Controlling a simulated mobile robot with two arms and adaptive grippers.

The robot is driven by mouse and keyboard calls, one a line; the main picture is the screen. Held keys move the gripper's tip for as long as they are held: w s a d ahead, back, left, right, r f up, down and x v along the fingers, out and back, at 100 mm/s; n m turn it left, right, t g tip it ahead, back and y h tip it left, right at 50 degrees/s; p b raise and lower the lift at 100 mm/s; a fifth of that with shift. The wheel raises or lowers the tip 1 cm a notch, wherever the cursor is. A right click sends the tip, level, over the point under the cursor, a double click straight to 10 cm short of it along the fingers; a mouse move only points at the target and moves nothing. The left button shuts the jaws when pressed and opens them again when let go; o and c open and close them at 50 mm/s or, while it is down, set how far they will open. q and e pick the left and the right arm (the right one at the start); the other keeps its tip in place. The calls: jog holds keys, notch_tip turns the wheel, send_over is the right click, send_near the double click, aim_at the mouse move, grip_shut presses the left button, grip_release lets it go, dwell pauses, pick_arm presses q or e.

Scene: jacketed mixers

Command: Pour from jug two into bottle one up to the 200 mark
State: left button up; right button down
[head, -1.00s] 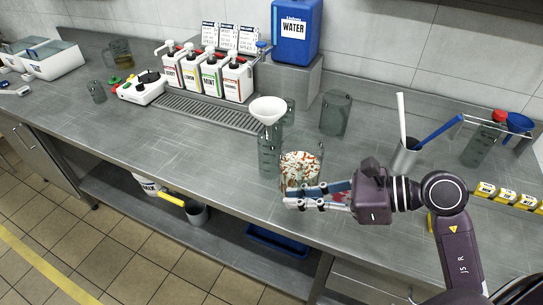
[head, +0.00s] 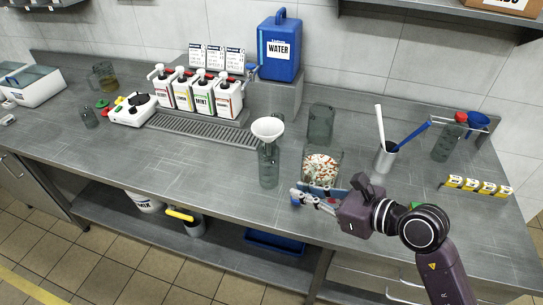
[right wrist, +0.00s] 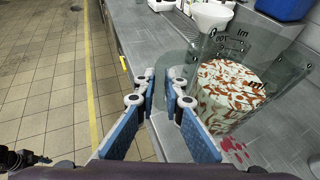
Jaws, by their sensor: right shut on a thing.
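A clear jug (head: 322,168) with white and red-brown marbled contents is at the counter's front, right of bottle one. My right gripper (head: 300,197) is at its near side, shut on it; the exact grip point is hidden. In the right wrist view, the fingers (right wrist: 168,88) are close together beside the marked jug (right wrist: 232,82). I cannot tell whether its base touches the counter. Bottle one (head: 268,172), clear and upright, stands apart to the left with a white funnel (head: 267,128) on top. Its marks and level are unreadable. My left gripper is out of view.
An empty-looking clear jug (head: 320,122) stands behind. A metal cup (head: 385,160) with two utensils and a red-capped bottle (head: 446,143) are to the right. Dispensers (head: 193,95), a drip grate (head: 200,130) and a blue water container (head: 280,50) are behind left. The front-left counter is clear.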

jog(key=w+a+r+n+p, duration=0.1)
jog(key=a+r+p, duration=0.3)
jog(key=a, duration=0.5)
jog(key=a+r+p, duration=0.2)
jog(key=a+p, duration=0.5)
jog(key=a, duration=0.2)
pick_arm(q)
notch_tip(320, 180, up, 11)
jog(key=b, duration=0.1)
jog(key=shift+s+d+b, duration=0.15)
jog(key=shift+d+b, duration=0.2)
pick_arm(e)
jog(key=w+d+r+m+g+y, duration=0.3)
jog(key=w+r+m+g, duration=0.2)
jog(key=r, duration=0.3)
jog(key=shift+w+m+g, duration=0.4)
jog(key=shift+w+m, duration=0.05)
jog(key=shift+m, duration=0.35)
jog(key=shift+r, duration=0.1)
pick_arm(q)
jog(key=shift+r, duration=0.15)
pick_arm(e)
jog(key=shift+w+d+r+m+g+y, duration=0.15)
jog(key=shift+w+d+r+m+g, duration=0.1)
jog(key=shift+w+r+m, duration=0.25)
jog(key=shift+w+d+r+m+g+y, duration=0.2)
jog(key=shift+w+r, duration=0.1)
jog(key=shift+r, duration=0.3)
dwell(2.3)
